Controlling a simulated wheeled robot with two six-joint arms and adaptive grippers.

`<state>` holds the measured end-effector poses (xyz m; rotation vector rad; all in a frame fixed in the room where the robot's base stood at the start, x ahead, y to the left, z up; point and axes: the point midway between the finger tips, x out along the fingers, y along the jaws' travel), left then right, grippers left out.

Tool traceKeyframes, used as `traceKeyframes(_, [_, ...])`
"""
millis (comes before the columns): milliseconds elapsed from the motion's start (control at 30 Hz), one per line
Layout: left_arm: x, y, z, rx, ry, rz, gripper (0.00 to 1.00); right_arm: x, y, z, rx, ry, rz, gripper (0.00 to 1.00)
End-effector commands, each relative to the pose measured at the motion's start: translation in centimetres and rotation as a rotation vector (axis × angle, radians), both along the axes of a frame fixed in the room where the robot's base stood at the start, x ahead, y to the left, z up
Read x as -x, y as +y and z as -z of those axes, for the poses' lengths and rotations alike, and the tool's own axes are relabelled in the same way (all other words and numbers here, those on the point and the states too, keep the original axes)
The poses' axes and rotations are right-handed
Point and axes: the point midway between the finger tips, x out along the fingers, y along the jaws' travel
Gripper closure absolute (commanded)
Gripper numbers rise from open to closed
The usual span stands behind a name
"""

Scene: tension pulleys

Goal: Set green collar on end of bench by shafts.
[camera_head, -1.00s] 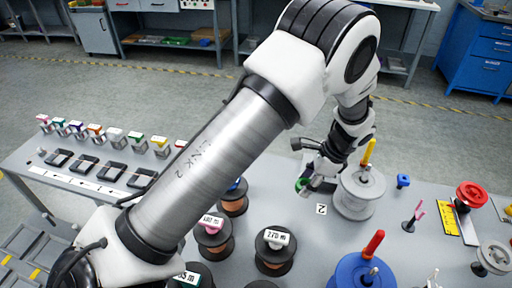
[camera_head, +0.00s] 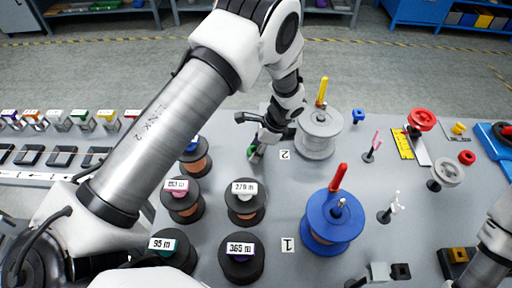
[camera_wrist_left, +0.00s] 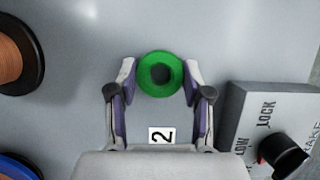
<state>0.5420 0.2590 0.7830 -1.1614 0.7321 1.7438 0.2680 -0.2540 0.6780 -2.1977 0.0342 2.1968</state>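The green collar (camera_head: 251,151) is a small ring with a dark centre, at the fingertips of my left gripper (camera_head: 256,149). In the left wrist view the collar (camera_wrist_left: 147,84) sits between both fingers, which touch its sides; the gripper (camera_wrist_left: 160,80) is shut on it. Collar and gripper are over the grey bench (camera_head: 285,205), left of the label 2 (camera_head: 285,155). How high the collar is above the surface I cannot tell. My right gripper is not in view; only part of my right arm shows at the right edge.
A grey spool with a yellow handle (camera_head: 319,140) stands right of the gripper, a blue spool (camera_head: 328,236) nearer. Several copper spools (camera_head: 246,204) stand to the left. Bare bench lies around the collar.

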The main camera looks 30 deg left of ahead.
Motion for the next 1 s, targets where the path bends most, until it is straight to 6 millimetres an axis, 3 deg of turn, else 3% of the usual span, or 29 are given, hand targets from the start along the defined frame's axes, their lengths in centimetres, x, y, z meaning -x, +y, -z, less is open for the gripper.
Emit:
traceKeyframes(33, [0.0, 0.0, 0.0, 0.000, 0.000, 0.000, 0.36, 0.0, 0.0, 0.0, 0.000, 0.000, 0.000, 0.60])
traceKeyframes(67, [0.0, 0.0, 0.0, 0.000, 0.000, 0.000, 0.26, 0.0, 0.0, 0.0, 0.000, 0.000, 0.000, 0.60])
traceKeyframes(467, [-0.1, -0.1, -0.7, 0.000, -0.002, -0.001, 0.26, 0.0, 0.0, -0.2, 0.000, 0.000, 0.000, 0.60])
traceKeyframes(567, [-0.4, -0.7, -2.1, -0.001, -0.004, 0.001, 0.26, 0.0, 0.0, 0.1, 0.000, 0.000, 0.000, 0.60])
traceKeyframes(800, [-1.5, -2.9, -7.9, -0.001, -0.007, 0.000, 0.26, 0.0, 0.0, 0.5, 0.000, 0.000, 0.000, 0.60])
traceKeyframes(1000, [-2.0, -4.0, -11.0, 0.000, -0.002, 0.000, 0.26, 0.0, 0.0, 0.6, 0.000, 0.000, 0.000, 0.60])
